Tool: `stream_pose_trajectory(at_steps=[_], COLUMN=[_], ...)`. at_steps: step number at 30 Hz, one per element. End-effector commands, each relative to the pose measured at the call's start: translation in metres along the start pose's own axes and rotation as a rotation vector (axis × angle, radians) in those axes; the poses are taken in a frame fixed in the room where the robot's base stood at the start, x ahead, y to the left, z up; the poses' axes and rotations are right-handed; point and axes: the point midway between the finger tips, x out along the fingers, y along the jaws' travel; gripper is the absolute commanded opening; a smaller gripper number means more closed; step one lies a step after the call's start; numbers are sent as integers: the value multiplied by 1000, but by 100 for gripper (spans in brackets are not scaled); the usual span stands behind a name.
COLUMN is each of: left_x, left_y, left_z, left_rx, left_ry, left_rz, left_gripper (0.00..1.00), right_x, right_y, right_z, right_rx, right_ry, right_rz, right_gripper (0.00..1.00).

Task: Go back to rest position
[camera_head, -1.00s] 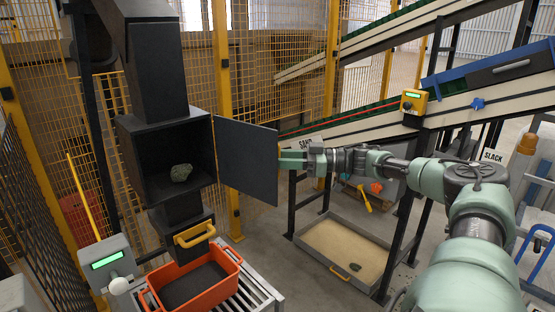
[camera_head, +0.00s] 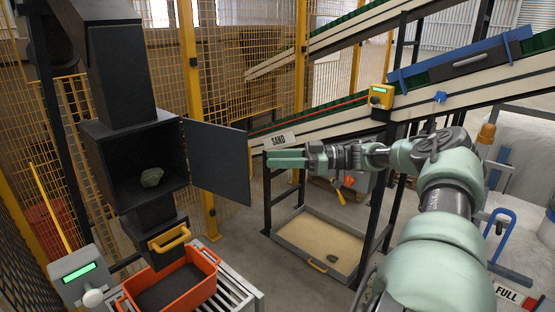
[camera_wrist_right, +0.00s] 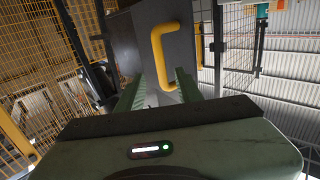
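My right gripper (camera_head: 287,159) is level in the head view, just right of the open grey door (camera_head: 220,162), with a small gap between them in the picture. Its two pale green fingers are parted with nothing between them. In the right wrist view the fingers (camera_wrist_right: 160,92) are apart, pointing toward a grey panel (camera_wrist_right: 140,35) with a yellow handle (camera_wrist_right: 163,50). The dark box (camera_head: 125,185) behind the door stands open with a greenish rock (camera_head: 152,177) inside. My left gripper is not in view.
An orange crate (camera_head: 205,291) sits on rollers below the box. A sand tray (camera_head: 285,240) with a dark stone lies on the floor. Sloped conveyors (camera_head: 340,118) run behind my right arm. Yellow mesh fencing (camera_head: 240,60) stands at the back.

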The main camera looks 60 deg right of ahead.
Motion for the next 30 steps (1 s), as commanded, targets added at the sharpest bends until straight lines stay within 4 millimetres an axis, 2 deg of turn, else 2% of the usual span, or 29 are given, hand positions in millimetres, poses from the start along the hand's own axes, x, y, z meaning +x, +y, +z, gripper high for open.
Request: stream_pose_trajectory(at_steps=[13, 15, 17, 20, 25, 30], left_x=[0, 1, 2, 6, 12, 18], left_y=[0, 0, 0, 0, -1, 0], left_z=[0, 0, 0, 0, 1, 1], left_rx=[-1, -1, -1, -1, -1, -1], left_ry=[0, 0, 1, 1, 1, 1], left_rz=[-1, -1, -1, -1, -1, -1], left_gripper=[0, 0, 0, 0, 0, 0], right_x=[0, 0, 1, 0, -6, -17], right_y=[0, 2, 6, 16, 26, 11], right_z=[1, 9, 26, 77, 204, 334], right_rx=[1, 1, 3, -2, -12, -9], right_ry=[0, -1, -5, -25, -117, -259], right_rz=[1, 11, 36, 111, 293, 447], right_gripper=[36, 36, 36, 36, 36, 36])
